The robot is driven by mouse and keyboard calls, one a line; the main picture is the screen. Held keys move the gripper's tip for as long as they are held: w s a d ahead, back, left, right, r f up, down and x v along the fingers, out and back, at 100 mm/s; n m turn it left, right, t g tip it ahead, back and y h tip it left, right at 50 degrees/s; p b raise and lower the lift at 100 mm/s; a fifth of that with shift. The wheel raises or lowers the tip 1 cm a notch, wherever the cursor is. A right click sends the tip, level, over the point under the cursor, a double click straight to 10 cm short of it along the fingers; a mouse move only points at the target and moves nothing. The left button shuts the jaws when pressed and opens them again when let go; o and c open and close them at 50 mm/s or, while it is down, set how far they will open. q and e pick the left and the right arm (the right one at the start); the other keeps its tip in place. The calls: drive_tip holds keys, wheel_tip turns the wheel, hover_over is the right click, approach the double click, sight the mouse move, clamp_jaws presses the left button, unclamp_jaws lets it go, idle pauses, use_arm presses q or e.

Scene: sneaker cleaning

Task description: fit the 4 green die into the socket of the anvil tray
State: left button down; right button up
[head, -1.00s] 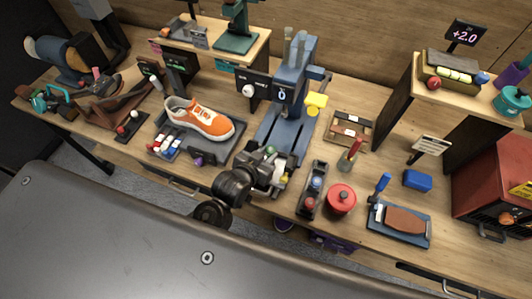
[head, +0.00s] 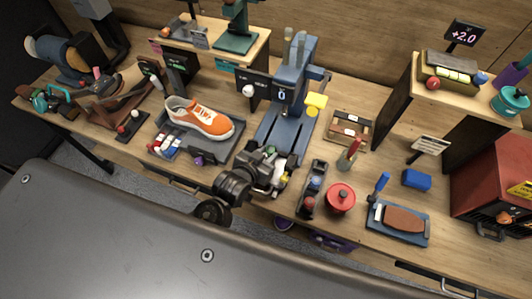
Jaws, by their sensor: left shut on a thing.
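My left gripper (head: 280,173) is low over the front of the bench, in front of the blue press (head: 290,75). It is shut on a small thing. A yellow-green bit (head: 284,178) shows at its fingers, but it is too small and covered to tell if it is the 4 green die. The press has a dark display reading 0 and a blue base (head: 285,128), whose front end is partly hidden by my gripper. I cannot make out the anvil tray's socket. My right gripper is not in view.
An orange sneaker (head: 200,117) rests on a grey stand to the left. A blue board (head: 399,223) lies further right.

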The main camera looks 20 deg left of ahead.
use_arm(q)
drive_tip(key=shift+p, duration=0.65)
idle(1.0)
drive_tip(key=shift+f+b, duration=0.85)
drive_tip(key=shift+f, duration=0.8)
drive_tip(key=c, duration=1)
unclamp_jaws()
drive_tip(key=shift+c, duration=0.2)
drive_tip(key=b+v, duration=0.2)
drive_tip(key=v, duration=0.9)
drive_tip(key=shift+f, duration=0.1)
